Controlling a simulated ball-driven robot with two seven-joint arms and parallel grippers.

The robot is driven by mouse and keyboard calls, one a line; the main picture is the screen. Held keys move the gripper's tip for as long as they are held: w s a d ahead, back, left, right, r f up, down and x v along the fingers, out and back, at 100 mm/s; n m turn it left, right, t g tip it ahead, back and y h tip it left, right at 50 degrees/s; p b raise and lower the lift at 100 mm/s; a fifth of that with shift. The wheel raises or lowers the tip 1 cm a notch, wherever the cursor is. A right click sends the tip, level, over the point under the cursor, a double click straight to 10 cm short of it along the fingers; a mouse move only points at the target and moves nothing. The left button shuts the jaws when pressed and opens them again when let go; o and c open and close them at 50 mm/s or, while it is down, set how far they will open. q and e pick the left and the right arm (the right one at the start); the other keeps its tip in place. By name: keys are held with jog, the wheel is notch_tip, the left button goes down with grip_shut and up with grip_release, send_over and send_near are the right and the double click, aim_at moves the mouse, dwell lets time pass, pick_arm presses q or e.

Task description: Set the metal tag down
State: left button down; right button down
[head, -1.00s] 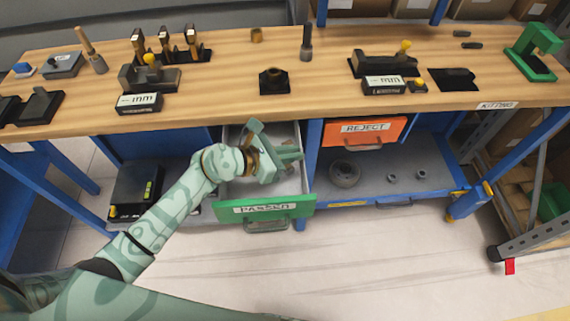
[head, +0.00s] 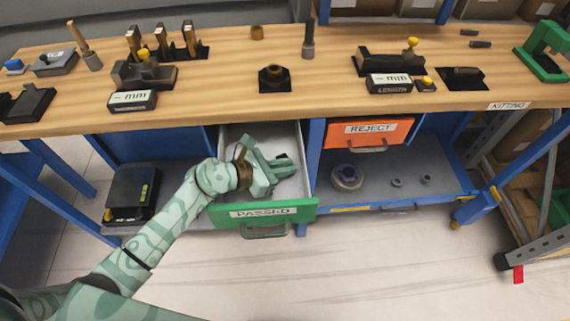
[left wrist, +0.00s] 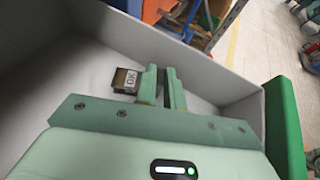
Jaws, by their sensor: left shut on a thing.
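My left gripper (head: 283,168) is inside the open drawer with the green front marked PASSED (head: 228,214), low between its walls. In the left wrist view its two fingers (left wrist: 163,88) are nearly together with a thin dark piece between them, which I take to be the metal tag, seen mostly edge-on. A small block with a pale face marked OK (left wrist: 126,80) shows just left of the fingers; I cannot tell whether it touches them. The tag cannot be made out in the head view. My right gripper is out of view.
The drawer's grey walls (left wrist: 150,40) rise around the gripper. The orange REJECT drawer (head: 368,131) is at the right, above a shelf with several round metal parts. The wooden bench top (head: 220,80) above holds gauges, stands and blocks.

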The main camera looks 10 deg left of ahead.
pick_arm(q)
jog(key=c, duration=1.5)
grip_release()
